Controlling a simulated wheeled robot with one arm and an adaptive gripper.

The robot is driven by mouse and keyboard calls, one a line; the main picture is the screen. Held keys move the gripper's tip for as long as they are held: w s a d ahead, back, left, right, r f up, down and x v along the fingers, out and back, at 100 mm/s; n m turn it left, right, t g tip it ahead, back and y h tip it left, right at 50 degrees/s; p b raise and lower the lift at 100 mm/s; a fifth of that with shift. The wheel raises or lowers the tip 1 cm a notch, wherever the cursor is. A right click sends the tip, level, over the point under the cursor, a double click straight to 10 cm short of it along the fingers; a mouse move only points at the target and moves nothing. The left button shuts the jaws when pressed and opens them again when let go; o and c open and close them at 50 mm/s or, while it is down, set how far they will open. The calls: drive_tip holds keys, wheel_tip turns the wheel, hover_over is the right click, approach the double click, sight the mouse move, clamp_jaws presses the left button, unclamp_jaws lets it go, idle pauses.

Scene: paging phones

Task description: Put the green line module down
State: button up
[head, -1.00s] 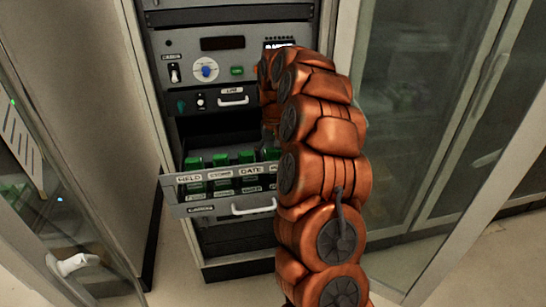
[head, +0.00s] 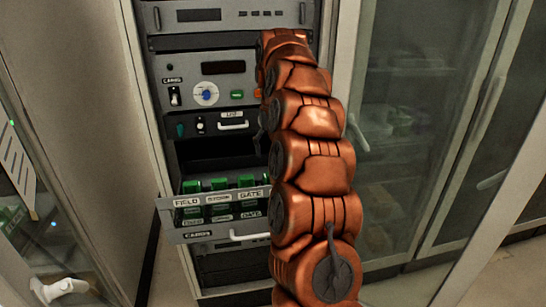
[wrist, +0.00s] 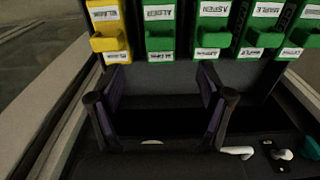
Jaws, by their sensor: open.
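My gripper (wrist: 160,95) is open in the wrist view, with nothing between its two dark fingers. Beyond the fingertips is a row of labelled modules: several green ones, among them one straight ahead (wrist: 160,42) and one right of it (wrist: 212,40), and a yellow one (wrist: 108,42) at the left end. I cannot tell which green one is the line module of the task. In the head view, green modules (head: 219,184) with white labels sit in a pulled-out drawer (head: 200,234). My arm hides the gripper and the drawer's right end there.
The rack panel (head: 208,88) above the drawer has a blue knob and a display. A smaller panel with a handle (head: 233,126) is below it. A glass door (head: 65,215) stands at the left and glass cabinets (head: 415,130) at the right.

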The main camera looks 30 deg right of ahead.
drive_tip(key=shift+r, duration=0.25)
drive_tip(key=shift+a, duration=0.1)
drive_tip(key=shift+s+a+r, duration=0.1)
drive_tip(key=shift+s+a, duration=0.05)
drive_tip(key=shift+a, duration=0.1)
drive_tip(key=s+a+n, duration=0.4)
drive_tip(key=s+a, duration=1)
drive_tip(key=a, duration=0.3)
drive_tip(key=s+a+f, duration=0.2)
drive_tip(key=s+f, duration=0.1)
drive_tip(key=s, duration=0.5)
drive_tip(key=s+a+f+g, duration=0.1)
drive_tip(key=s+a+f, duration=0.1)
drive_tip(key=s, duration=0.5)
drive_tip(key=s+a+f, duration=0.2)
drive_tip(key=s+f, duration=0.3)
drive_tip(key=s, duration=0.3)
drive_tip(key=shift+s+a+n+g, duration=0.3)
drive_tip(key=shift+s+g, duration=0.05)
drive_tip(key=shift+g, duration=0.05)
drive_tip(key=shift+f, duration=0.1)
